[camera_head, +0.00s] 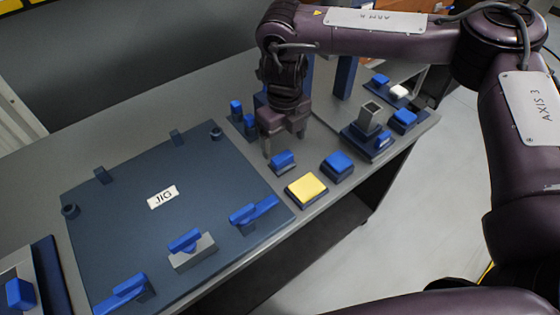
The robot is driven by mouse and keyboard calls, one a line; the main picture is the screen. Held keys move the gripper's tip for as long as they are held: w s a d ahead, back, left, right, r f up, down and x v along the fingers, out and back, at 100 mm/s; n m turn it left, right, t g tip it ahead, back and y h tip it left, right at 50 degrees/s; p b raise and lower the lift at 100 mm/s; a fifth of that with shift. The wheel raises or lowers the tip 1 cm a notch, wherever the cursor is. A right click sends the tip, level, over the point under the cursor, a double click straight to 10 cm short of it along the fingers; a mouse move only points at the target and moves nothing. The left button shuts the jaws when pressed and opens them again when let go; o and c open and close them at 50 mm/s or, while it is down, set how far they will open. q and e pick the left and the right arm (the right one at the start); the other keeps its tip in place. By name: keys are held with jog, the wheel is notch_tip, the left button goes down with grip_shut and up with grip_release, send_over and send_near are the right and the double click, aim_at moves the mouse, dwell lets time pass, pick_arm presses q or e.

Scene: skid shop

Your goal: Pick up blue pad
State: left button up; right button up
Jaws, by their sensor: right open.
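A blue pad (338,161), a square blue block on a dark base, lies on the grey table just right of a yellow pad (306,188). My right gripper (285,143) reaches down from above with its fingers apart and nothing between them. It is to the upper left of the blue pad, apart from it. A smaller blue-topped block (283,160) lies just below the fingertips; I cannot tell how far below. My left gripper is not in view.
A dark jig plate (120,225) with blue clamps along its front edge covers the left of the table. A dark holder (362,140) with a grey square tube (369,116) stands right of the gripper. The table's front edge runs close to both pads.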

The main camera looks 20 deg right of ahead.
jog(key=shift+s+f, duration=0.1)
jog(key=shift+f, duration=0.8)
notch_tip(320, 180, down, 5)
jog(key=shift+a+f+p, duration=0.1)
jog(key=shift+a+p, duration=0.05)
jog(key=shift+p, duration=0.6)
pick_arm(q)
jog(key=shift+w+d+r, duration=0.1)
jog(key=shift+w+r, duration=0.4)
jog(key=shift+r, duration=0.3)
pick_arm(e)
jog(key=shift+c, duration=0.3)
jog(key=c, duration=1)
jog(key=r, duration=0.7)
jog(key=r+b, duration=0.1)
jog(key=r, duration=0.2)
jog(key=shift+w+r, duration=0.25)
pick_arm(q)
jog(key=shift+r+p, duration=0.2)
jog(key=shift+p, duration=0.55)
pick_arm(e)
notch_tip(320, 180, up, 10)
send_over(282, 156)
jog(key=shift+f, duration=0.2)
